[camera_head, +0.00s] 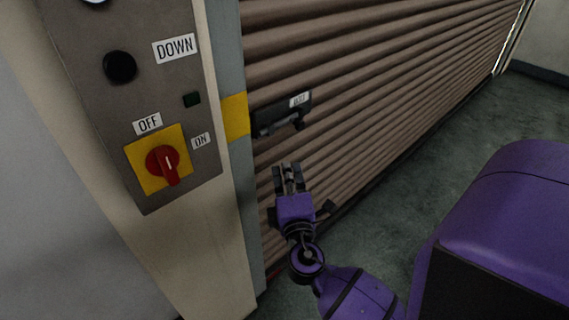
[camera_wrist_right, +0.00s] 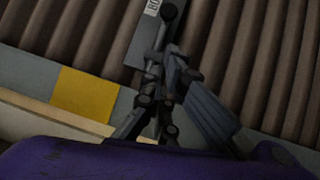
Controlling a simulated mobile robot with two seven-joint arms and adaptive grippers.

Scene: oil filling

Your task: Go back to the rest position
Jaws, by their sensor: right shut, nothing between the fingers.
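My right gripper (camera_head: 288,176) is in front of the ribbed roller shutter (camera_head: 400,75), a little below the black latch (camera_head: 282,112) fixed on it. Its fingers point up toward the latch and are shut with nothing between them. In the right wrist view the fingers (camera_wrist_right: 165,75) show close up, with the latch plate and the brown slats behind them. I cannot tell the exact gap between the fingertips and the latch. My left gripper is not in either view.
A grey control panel (camera_head: 75,50) at the left carries a black DOWN button (camera_head: 120,67) and a red rotary switch (camera_head: 163,162) on a yellow plate. A pale post (camera_head: 215,255) stands beside the shutter. Dark green floor (camera_head: 480,120) is open at the right.

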